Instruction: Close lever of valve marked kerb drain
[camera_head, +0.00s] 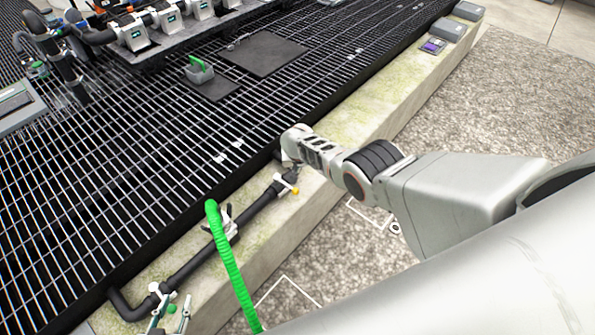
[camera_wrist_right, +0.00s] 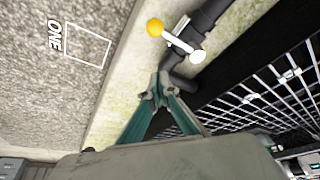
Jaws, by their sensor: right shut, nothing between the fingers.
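A black pipe (camera_head: 195,263) runs along the mossy kerb with valves on it. One lever has a yellow knob (camera_head: 294,190); in the right wrist view its white arm and yellow knob (camera_wrist_right: 155,27) stick out sideways from the pipe (camera_wrist_right: 205,22). No tag marked kerb drain is readable. My right gripper (camera_wrist_right: 155,94) is shut and empty just short of this lever, apart from it. In the head view my right wrist hides its fingers. My left gripper (camera_head: 172,301) has its teal fingers apart around or beside the valve at the pipe's near end; contact is unclear.
A green ribbed hose (camera_head: 230,265) rises beside the middle valve (camera_head: 222,224). Black grating (camera_head: 130,150) fills the left, with a manifold (camera_head: 165,20) at the back. Gravel (camera_head: 500,110) lies right of the kerb. A white plate (camera_wrist_right: 181,25) is by the pipe.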

